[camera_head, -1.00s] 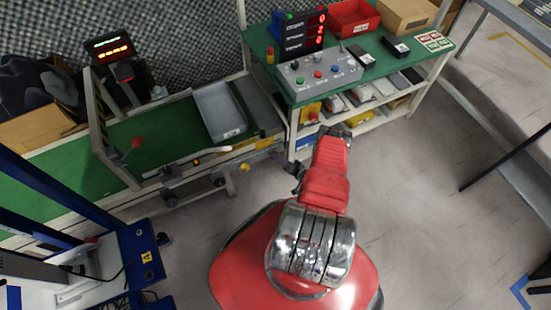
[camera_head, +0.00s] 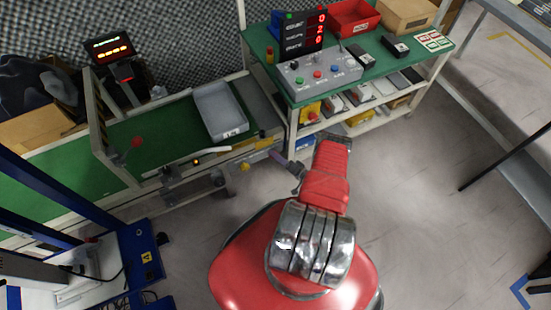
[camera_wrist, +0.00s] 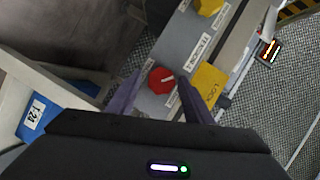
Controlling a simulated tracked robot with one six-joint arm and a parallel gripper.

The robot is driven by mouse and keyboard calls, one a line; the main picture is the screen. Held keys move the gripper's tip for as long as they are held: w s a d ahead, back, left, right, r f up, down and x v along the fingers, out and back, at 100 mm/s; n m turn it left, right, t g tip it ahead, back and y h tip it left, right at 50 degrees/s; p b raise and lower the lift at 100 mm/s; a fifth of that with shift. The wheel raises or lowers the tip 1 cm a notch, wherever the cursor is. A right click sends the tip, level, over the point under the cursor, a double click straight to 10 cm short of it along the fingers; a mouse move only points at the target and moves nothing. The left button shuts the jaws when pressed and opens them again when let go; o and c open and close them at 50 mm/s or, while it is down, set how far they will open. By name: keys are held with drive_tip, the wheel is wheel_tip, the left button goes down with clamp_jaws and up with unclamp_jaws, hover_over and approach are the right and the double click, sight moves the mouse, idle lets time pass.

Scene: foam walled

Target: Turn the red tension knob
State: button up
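The red knob (camera_wrist: 162,80), with a pale pointer mark, sits on a grey panel strip (camera_wrist: 187,45) in the wrist view. My gripper (camera_wrist: 160,78) is open, its two dark purple fingers on either side of the knob, with a gap visible at each side. Whether the fingertips reach down around it cannot be told. In the head view my gripper (camera_head: 284,162) is at the front edge of the conveyor bench, right of a yellow knob (camera_head: 246,167). I cannot make out the red knob in the head view.
A yellow plate marked LOCK (camera_wrist: 208,88) lies just right of the red knob. A yellow knob (camera_wrist: 208,6) is farther up the strip. A grey tray (camera_head: 220,112) lies on the bench (camera_head: 165,130). A green-topped table (camera_head: 380,68) with a control box stands right.

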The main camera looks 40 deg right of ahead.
drive_tip(key=shift+o, duration=0.4)
drive_tip(key=s+r, duration=0.2)
drive_tip(key=s, duration=1.1)
drive_tip(key=shift+s+d+r, duration=0.2)
drive_tip(key=shift+s+d, duration=0.05)
drive_tip(key=shift+d, duration=0.2)
